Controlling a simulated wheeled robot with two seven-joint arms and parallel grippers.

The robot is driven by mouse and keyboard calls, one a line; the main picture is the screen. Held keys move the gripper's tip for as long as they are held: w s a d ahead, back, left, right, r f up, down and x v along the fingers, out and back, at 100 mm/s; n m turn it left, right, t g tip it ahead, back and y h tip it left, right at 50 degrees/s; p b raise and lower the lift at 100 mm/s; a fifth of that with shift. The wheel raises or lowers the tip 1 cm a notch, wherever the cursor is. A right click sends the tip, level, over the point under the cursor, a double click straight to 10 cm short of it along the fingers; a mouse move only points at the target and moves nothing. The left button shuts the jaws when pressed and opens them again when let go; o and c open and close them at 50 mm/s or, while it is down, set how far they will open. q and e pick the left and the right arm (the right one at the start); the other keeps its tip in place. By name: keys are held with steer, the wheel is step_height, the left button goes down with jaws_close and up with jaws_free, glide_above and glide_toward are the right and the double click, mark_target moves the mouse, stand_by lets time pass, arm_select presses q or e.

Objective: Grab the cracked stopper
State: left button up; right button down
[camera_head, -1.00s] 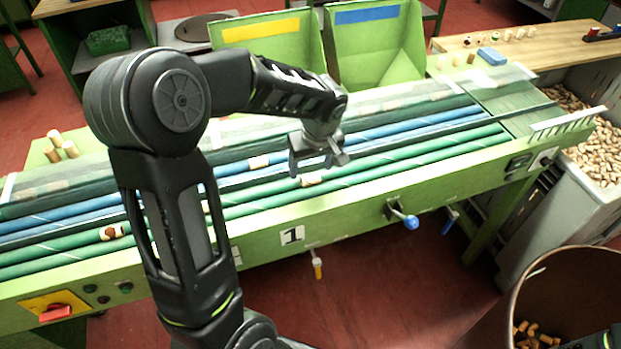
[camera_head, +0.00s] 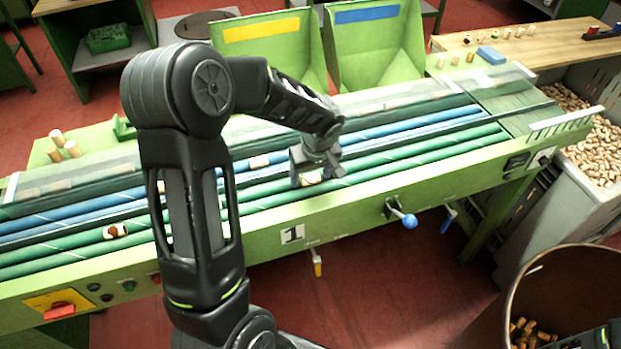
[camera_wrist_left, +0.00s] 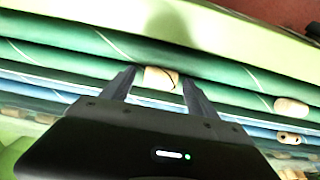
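A tan cork stopper (camera_wrist_left: 160,78) with a dark line near its right end lies on the green rollers between my left gripper's fingers (camera_wrist_left: 158,86) in the left wrist view. The fingers are spread, with a gap on each side of it. In the head view my left gripper (camera_head: 318,171) is low over the front green rollers, and part of that stopper (camera_head: 311,178) shows beneath it. Another stopper (camera_head: 115,230) with a dark brown patch lies farther left on the green rollers.
Another stopper (camera_head: 258,162) lies on the rollers behind my gripper. Two green bins, yellow-marked (camera_head: 268,50) and blue-marked (camera_head: 375,45), stand behind the conveyor. Its green front rail (camera_head: 350,207) carries a blue-knobbed lever (camera_head: 408,220). A brown barrel (camera_head: 560,290) stands front right.

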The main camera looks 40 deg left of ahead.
mark_target(311, 177)
arm_select(q)
steer(key=c, duration=1.3)
steer(key=shift+c, duration=0.2)
step_height(311, 177, up, 10)
steer(key=b, duration=0.1)
